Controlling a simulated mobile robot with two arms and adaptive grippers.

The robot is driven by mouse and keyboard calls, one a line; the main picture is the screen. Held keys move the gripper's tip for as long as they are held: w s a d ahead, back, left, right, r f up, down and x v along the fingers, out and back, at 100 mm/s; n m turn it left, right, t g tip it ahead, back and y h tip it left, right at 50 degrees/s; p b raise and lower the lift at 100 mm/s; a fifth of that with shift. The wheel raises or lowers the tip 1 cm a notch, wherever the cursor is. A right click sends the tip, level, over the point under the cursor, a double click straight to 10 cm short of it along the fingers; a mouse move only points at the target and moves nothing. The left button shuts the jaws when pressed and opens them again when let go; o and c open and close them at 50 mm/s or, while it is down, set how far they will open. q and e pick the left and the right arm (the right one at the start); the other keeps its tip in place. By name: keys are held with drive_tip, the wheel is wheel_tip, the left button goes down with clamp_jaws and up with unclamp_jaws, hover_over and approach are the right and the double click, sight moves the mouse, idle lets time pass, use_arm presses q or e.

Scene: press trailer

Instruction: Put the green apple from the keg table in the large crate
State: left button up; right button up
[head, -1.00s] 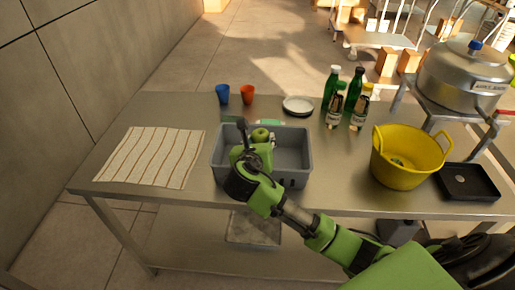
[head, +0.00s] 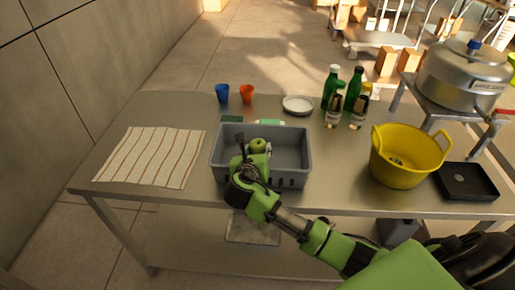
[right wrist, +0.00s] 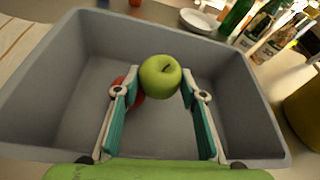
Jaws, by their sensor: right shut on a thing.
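The green apple (head: 258,145) is between the fingertips of my right gripper (head: 253,152), which is shut on it. It also shows in the right wrist view (right wrist: 160,76), held by the ends of both fingers. The grey crate (head: 291,150) stands on the metal table, and the apple is over its interior, left of its middle. The right wrist view shows the crate's floor and walls (right wrist: 60,100) around the fingers. I cannot tell whether the apple touches the floor. A red round thing (right wrist: 128,86) lies in the crate, partly hidden by the left finger and apple. My left gripper is not in view.
A striped cloth (head: 150,157) lies left of the crate. Blue (head: 222,93) and orange (head: 246,93) cups, a white plate (head: 298,105) and several bottles (head: 335,105) stand behind. A yellow tub (head: 402,165) and a black tray (head: 468,182) are at right.

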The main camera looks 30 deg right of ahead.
drive_tip(key=shift+s+f, duration=0.1)
drive_tip(key=shift+f, duration=0.25)
drive_tip(key=o, duration=0.9)
drive_tip(key=shift+o, duration=1.2)
drive_tip(key=shift+s+f, duration=0.1)
drive_tip(key=shift+f, duration=0.1)
drive_tip(key=shift+r, duration=0.3)
drive_tip(key=r+b+v, duration=0.1)
drive_tip(key=v, duration=1.1)
